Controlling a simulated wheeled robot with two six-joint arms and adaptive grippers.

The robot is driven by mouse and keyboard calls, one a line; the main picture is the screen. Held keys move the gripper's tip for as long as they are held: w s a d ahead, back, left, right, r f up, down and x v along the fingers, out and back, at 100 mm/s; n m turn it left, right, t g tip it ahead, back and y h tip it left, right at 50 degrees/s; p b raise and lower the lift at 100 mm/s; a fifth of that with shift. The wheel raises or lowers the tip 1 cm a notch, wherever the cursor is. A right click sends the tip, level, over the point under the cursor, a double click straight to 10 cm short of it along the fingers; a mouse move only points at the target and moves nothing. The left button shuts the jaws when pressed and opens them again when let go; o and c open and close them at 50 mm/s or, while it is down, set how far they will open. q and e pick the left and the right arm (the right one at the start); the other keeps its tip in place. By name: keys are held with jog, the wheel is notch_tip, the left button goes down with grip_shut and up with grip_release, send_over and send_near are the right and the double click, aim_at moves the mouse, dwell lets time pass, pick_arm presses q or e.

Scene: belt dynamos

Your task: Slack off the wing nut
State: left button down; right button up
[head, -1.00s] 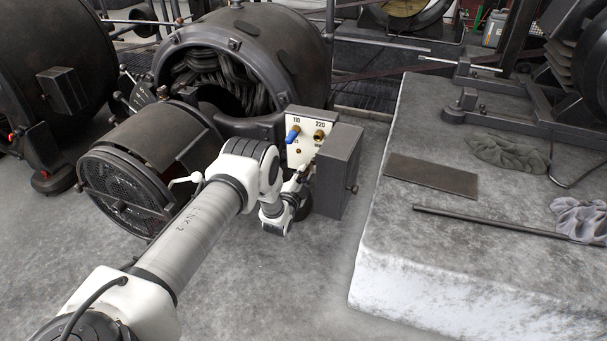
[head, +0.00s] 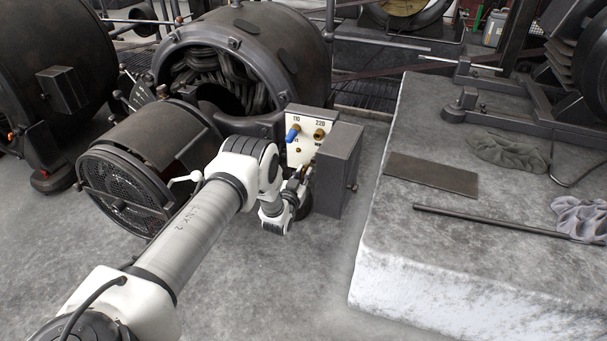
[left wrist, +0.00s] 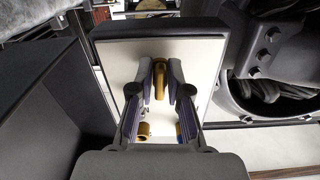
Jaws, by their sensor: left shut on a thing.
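The white terminal panel (head: 308,145) stands upright on the dynamo's side, marked 110 and 220. In the left wrist view the two fingertips of my left gripper (left wrist: 160,84) are shut on a brass wing nut (left wrist: 160,82) that stands out from the panel (left wrist: 200,52). In the head view the gripper hides this nut. My right gripper is in neither view.
A blue-capped terminal (head: 292,134) and a brass terminal (head: 319,134) sit higher on the panel. An open dark box door (head: 338,170) stands close on the right. A perforated drum cover (head: 128,190) is at left. A pale plinth (head: 450,270) lies right.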

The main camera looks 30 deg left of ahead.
pick_arm(q)
jog(key=shift+n, duration=0.5)
jog(key=c, duration=1.1)
grip_release()
jog(key=v, duration=1.2)
jog(key=shift+s+f, duration=0.1)
